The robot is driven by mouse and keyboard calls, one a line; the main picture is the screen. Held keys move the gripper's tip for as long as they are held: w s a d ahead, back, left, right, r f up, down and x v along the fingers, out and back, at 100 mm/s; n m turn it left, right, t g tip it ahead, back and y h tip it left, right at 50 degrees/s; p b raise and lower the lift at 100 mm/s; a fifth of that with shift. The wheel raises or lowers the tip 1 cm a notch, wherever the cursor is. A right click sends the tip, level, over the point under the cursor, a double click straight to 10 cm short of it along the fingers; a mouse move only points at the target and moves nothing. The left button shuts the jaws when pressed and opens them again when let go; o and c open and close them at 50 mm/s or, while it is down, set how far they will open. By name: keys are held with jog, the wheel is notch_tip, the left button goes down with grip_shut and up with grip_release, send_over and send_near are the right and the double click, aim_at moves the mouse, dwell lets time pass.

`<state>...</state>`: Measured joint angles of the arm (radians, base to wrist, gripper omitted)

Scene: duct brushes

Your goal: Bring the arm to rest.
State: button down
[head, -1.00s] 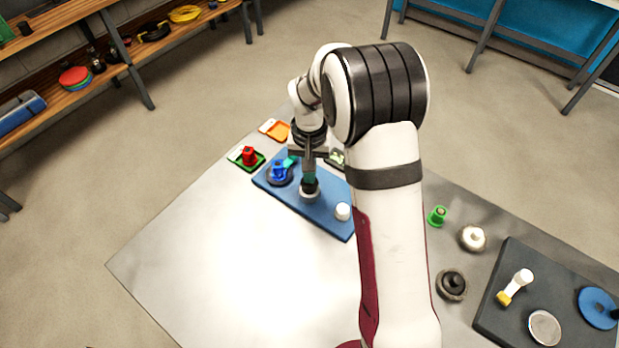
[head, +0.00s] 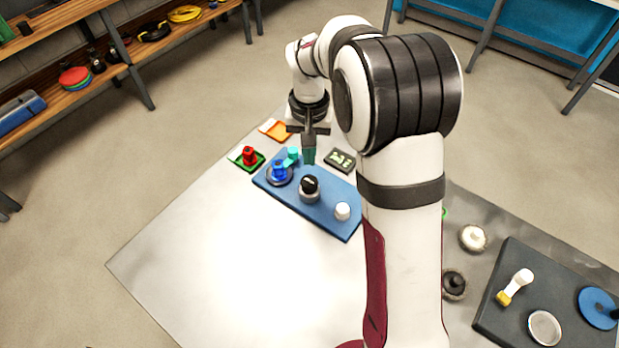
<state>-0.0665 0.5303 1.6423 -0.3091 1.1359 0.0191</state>
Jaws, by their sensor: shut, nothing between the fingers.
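My gripper (head: 309,157) points down above the blue board (head: 328,215), over its back edge. Its fingers are shut with nothing between them. On the board, just below and in front of the fingertips, stands a black-topped piece on a light base (head: 309,188). A blue piece on a dark round base (head: 279,172) and a teal piece (head: 292,154) stand at the board's left end. A white round piece (head: 342,211) stands at its right end.
A red piece (head: 249,156) on a green tray and an orange tray (head: 276,130) lie left of the gripper. A dark display box (head: 340,159) is close right. A dark mat (head: 500,320) with several parts lies right. The table's left front (head: 220,260) is clear.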

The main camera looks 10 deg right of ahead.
dwell(0.3)
jog(key=s+r+m+y, duration=0.1)
jog(key=s+r, duration=0.3)
jog(key=s, duration=0.4)
jog(key=s+r, duration=0.4)
jog(key=s, duration=0.4)
jog(key=s+m, duration=0.1)
jog(key=s, duration=1.2)
jog(key=shift+s+a+f+m+y, duration=0.3)
jog(key=shift+a+f+y, duration=0.05)
jog(key=shift+y, duration=0.05)
